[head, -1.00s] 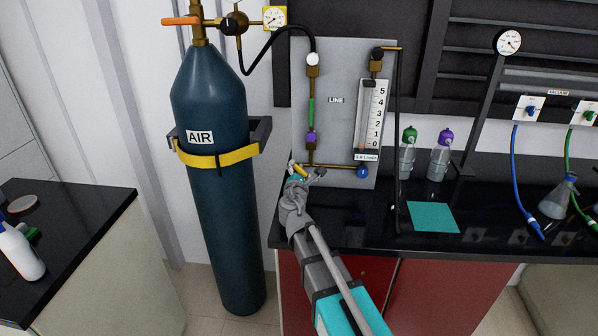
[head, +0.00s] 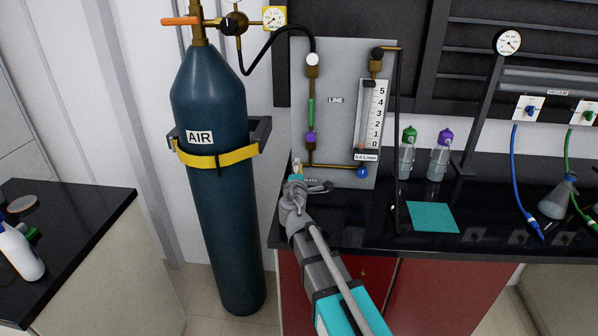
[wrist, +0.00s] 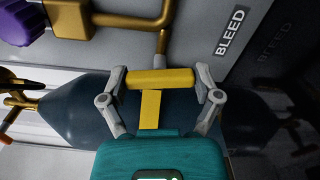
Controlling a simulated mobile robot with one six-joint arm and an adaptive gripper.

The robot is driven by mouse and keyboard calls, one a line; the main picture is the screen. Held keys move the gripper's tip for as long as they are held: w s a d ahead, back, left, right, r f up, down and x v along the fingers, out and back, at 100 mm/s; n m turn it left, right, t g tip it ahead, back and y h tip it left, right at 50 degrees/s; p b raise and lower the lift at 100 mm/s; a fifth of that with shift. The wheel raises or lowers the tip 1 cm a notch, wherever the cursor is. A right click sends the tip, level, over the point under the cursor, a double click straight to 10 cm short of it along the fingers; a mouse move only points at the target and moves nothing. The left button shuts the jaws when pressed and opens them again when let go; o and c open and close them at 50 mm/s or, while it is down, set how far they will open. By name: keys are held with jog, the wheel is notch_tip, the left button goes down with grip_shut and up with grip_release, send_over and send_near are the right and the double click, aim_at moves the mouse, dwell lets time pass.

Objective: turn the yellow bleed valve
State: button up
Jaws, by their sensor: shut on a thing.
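In the head view, my gripper (head: 299,182) is at the lower left of the grey line panel (head: 335,130).
The dark AIR cylinder (head: 215,220) stands close on the left, held by a yellow strap (head: 220,158). A flowmeter (head: 371,115) is on the panel's right. Bottles (head: 438,160) and a teal mat (head: 433,217) are on the black bench to the right.

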jog(key=shift+m, duration=1.1)
jog(key=o, duration=0.9)
jog(key=shift+s+a, duration=0.15)
jog(key=shift+s, duration=5.9)
